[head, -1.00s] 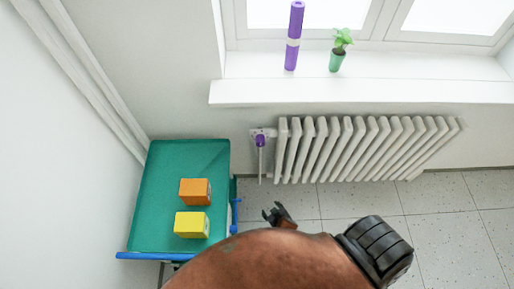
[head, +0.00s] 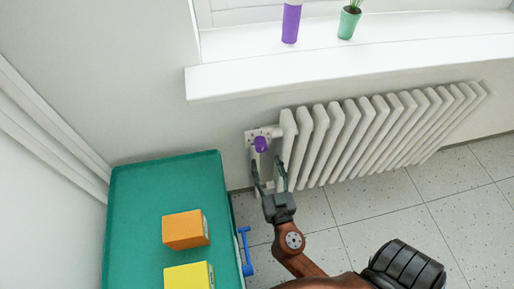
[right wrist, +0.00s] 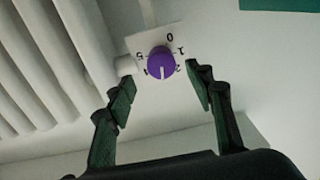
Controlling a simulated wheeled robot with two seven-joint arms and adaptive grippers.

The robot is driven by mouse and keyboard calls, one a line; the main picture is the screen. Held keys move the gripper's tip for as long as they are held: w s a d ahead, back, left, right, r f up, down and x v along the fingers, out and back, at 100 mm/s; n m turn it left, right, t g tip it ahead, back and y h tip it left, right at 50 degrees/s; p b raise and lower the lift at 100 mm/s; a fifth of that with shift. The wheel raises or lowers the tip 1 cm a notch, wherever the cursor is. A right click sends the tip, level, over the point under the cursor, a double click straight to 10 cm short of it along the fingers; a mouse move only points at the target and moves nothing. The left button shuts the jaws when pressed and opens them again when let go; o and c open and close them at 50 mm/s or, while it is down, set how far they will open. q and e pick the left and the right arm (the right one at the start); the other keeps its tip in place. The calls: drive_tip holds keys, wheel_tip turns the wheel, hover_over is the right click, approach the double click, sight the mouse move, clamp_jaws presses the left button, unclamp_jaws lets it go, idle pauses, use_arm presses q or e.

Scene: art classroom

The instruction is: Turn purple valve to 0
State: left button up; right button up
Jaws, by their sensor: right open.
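The purple valve (head: 261,144) is a round knob on a white plate at the left end of the radiator. In the right wrist view the purple valve (right wrist: 160,60) faces me, with its white mark pointing down in the picture. The plate's 0 is at the upper right of the knob, with 1 and 2 down its right side. My right gripper (head: 268,172) is open just below the knob in the head view. In the right wrist view its fingertips (right wrist: 163,86) are apart, short of the knob and on either side. My left gripper is not in view.
The white radiator (head: 370,136) runs right from the valve. A green cart (head: 150,195) with an orange box (head: 184,230) and a yellow box (head: 187,276) stands to the left. A windowsill (head: 330,63) above holds a purple cylinder (head: 291,24) and a potted plant (head: 348,22).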

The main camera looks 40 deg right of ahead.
sight(263, 150)
drive_tip(key=x, duration=0.7)
drive_tip(key=shift+c, duration=0.2)
drive_tip(key=c, duration=1.1)
